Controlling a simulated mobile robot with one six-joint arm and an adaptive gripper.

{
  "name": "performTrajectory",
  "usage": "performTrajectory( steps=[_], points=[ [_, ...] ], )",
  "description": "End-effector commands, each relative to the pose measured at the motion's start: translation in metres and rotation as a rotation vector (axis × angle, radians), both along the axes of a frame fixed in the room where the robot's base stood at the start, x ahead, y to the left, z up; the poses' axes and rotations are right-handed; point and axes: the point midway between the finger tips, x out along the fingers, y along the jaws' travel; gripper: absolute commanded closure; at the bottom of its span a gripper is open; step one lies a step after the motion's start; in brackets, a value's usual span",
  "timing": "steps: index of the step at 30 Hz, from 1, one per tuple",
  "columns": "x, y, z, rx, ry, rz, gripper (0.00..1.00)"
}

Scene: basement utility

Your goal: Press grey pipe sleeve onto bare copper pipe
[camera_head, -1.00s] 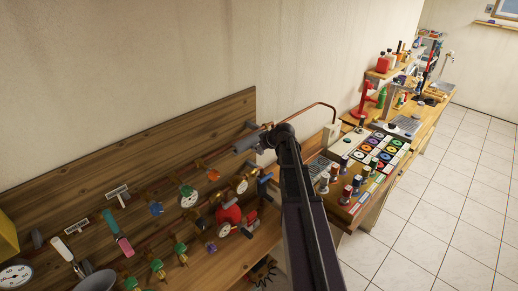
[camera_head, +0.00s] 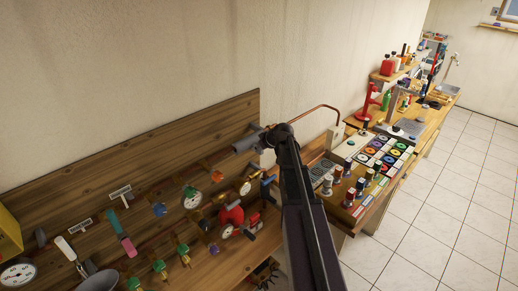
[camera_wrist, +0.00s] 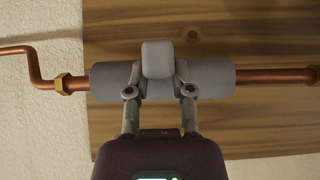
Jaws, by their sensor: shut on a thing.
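The grey pipe sleeve (camera_wrist: 213,80) lies lengthwise along the copper pipe (camera_wrist: 275,76) in the wrist view. The pipe comes out in line at both ends, with a brass nut (camera_wrist: 68,84) close to the sleeve's left end. My gripper (camera_wrist: 158,75) is shut on the sleeve's middle and hides part of it. Whether the sleeve is fully seated around the pipe cannot be told. In the head view, the sleeve (camera_head: 247,143) shows at the left of my gripper (camera_head: 272,138), near the wooden board's upper right edge.
The wooden board (camera_head: 180,145) backs the pipework on the cream wall. Valves and gauges, including a red valve (camera_head: 231,214), crowd the area below. A bench with bottles and coloured discs (camera_head: 385,150) stands to the right. The tiled floor (camera_head: 440,215) is clear.

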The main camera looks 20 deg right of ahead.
Motion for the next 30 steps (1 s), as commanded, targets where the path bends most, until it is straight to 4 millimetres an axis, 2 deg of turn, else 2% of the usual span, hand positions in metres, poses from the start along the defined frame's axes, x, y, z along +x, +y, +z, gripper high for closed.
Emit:
performTrajectory(
  steps=[23, 24, 27, 30],
  points=[
    [0.016, 0.005, 0.000, 0.000, -0.001, 0.001, 1.00],
    [0.016, 0.005, 0.000, 0.000, -0.001, 0.000, 0.58],
    [0.015, 0.005, 0.000, 0.000, -0.001, 0.000, 0.30],
    [0.015, 0.005, 0.000, 0.000, -0.001, 0.000, 0.30]
  ],
)
